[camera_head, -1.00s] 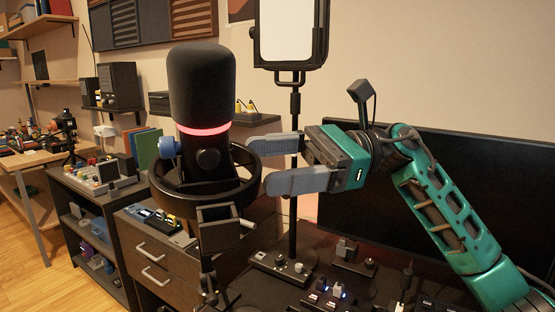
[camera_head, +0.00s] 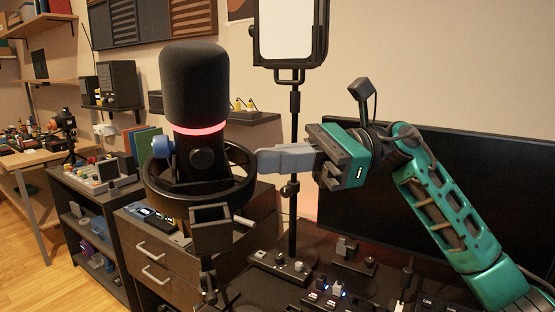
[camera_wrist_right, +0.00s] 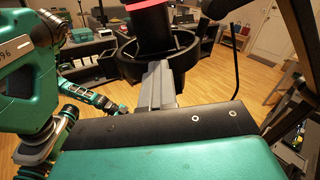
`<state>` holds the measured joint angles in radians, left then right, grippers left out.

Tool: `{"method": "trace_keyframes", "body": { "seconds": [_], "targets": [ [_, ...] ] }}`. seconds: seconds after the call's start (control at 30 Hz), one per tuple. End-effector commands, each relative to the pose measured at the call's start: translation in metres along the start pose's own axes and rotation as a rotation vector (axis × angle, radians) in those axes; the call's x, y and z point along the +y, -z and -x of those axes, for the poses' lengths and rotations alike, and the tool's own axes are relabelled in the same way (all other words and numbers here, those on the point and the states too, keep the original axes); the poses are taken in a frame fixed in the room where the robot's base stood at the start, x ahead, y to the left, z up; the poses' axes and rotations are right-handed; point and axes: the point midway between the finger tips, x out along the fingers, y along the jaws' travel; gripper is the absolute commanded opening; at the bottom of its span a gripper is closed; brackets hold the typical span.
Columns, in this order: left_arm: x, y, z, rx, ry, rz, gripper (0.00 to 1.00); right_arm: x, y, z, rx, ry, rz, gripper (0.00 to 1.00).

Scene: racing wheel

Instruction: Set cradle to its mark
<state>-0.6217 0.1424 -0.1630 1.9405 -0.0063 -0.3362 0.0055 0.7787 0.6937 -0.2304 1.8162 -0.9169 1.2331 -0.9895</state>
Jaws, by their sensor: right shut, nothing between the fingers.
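The cradle (camera_head: 240,188) is a dark ring around the lower body of the black microphone (camera_head: 196,90), which has a lit red band. A blue knob (camera_head: 163,147) sits at its left side. My right gripper (camera_head: 262,160) is shut and empty, its grey fingertips at the right edge of the ring. In the right wrist view the shut fingers (camera_wrist_right: 160,74) point at the near side of the ring (camera_wrist_right: 185,58); I cannot tell whether they touch it. No mark can be made out. Teal parts of an arm show at left in the wrist view; a left gripper is not clear.
A light panel on a black stand (camera_head: 293,190) rises just behind my right gripper. A wide dark monitor (camera_head: 460,190) stands behind my right arm. Small control boxes (camera_head: 280,264) crowd the desk below. A drawer cabinet (camera_head: 150,255) stands at the left.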

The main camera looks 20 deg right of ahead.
Motion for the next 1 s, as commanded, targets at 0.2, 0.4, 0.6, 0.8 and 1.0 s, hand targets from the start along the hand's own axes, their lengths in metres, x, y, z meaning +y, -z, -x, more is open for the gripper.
{"method": "trace_keyframes", "body": {
  "seconds": [0.2, 0.4, 0.6, 0.8, 1.0],
  "targets": [
    [0.0001, -0.0003, 0.0, 0.0, 0.0, 0.0, 0.43, 0.0038, 0.0013, -0.003, 0.001, -0.016, -0.002, 0.0],
    [0.0002, -0.0008, 0.0002, -0.001, 0.0, 0.0, 0.43, 0.004, 0.0013, -0.003, 0.001, -0.017, -0.002, 0.0],
    [0.0005, -0.0023, 0.001, -0.004, -0.001, 0.001, 0.43, 0.0039, 0.0011, -0.0029, 0.001, -0.016, -0.002, 0.0],
    [0.0005, -0.0026, 0.0012, -0.005, -0.001, 0.001, 0.43, 0.0029, 0.0007, -0.0024, 0.0, -0.012, -0.001, 0.16],
    [0.0005, -0.0027, 0.0013, -0.005, -0.001, 0.001, 0.43, 0.0016, 0.0002, -0.0017, -0.001, -0.007, 0.0, 0.35]
  ]
}}
